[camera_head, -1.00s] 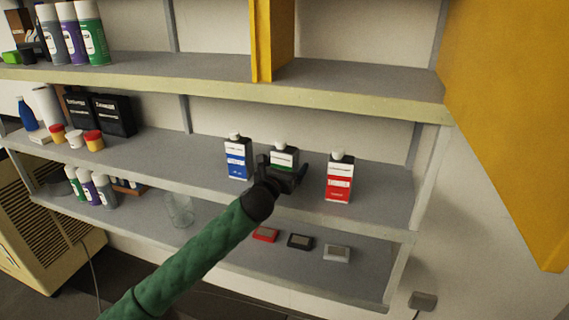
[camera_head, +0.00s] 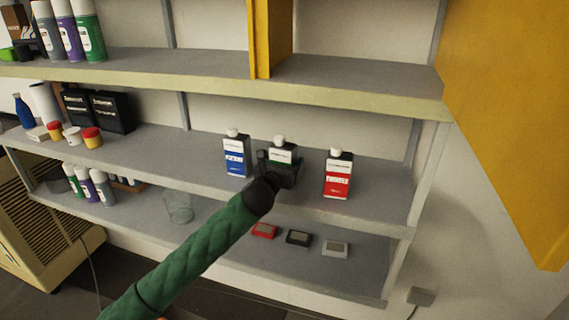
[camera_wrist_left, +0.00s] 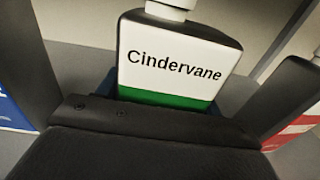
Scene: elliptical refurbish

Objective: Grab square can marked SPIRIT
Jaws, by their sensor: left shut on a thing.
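Three square cans with white caps stand in a row on the middle shelf: a blue and white one (camera_head: 236,160), a green, black and white one (camera_head: 282,155), and a red and white one (camera_head: 337,180). My left gripper (camera_head: 280,168) is shut on the middle green can, its fingers on either side. In the left wrist view this can (camera_wrist_left: 180,60) fills the space between the fingers and its label reads "Cindervane". No SPIRIT marking is readable. The head view lettering is too small to read. The can's lower part is hidden by the gripper. My right gripper is not in view.
Blue and red cans stand close on either side. The upper shelf edge (camera_head: 340,100) runs above. Small devices (camera_head: 298,238) and a clear glass (camera_head: 178,208) are on the lower shelf. A yellow panel (camera_head: 510,120) hangs at right.

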